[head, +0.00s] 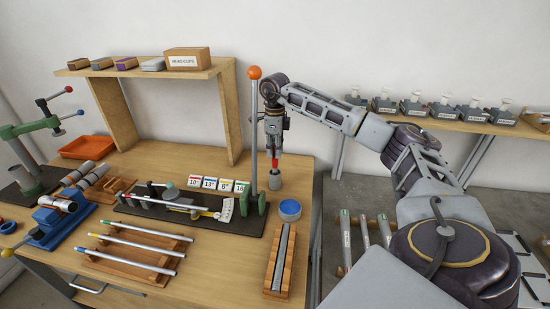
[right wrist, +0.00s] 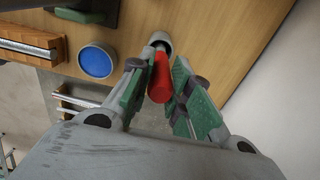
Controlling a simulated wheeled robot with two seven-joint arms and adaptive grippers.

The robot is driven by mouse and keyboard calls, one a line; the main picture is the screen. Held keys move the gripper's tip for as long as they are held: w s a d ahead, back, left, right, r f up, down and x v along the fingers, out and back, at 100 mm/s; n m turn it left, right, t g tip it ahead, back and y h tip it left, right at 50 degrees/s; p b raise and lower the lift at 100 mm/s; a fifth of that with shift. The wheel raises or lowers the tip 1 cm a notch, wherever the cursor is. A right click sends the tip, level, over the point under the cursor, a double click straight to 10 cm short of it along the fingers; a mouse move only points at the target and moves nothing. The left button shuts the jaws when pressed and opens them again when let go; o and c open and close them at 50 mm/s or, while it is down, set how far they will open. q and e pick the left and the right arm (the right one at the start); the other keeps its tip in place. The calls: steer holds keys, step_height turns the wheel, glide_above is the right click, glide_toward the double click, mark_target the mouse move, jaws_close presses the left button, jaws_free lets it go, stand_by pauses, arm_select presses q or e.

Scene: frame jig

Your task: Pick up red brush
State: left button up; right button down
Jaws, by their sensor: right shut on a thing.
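The red brush (head: 275,164) is upright at the back right of the bench, with its lower end at a small grey pot (head: 275,183). My right gripper (head: 275,152) points down from above and is shut on the brush's red handle. In the right wrist view the red brush (right wrist: 158,80) lies between the green-padded fingers (right wrist: 160,92), and the grey pot (right wrist: 158,41) is just beyond its tip. Whether the brush end is still inside the pot is hard to tell. My left gripper is not in view.
An upright post with an orange knob (head: 254,73) stands close left of the gripper. A blue-topped tin (head: 290,208) and a wooden block with a metal bar (head: 280,260) are in front. A jig with numbered cards (head: 210,184) lies to the left. A shelf (head: 150,70) stands behind.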

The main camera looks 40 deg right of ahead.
step_height(320, 180, up, 8)
steer(key=shift+f, duration=0.25)
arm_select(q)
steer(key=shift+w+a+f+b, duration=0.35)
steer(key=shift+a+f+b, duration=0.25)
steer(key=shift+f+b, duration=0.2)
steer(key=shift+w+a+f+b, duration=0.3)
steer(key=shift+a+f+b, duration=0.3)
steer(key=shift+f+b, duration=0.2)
arm_select(e)
steer(key=s+d, duration=1.2)
steer(key=d, duration=0.1)
steer(key=shift+s, duration=0.4)
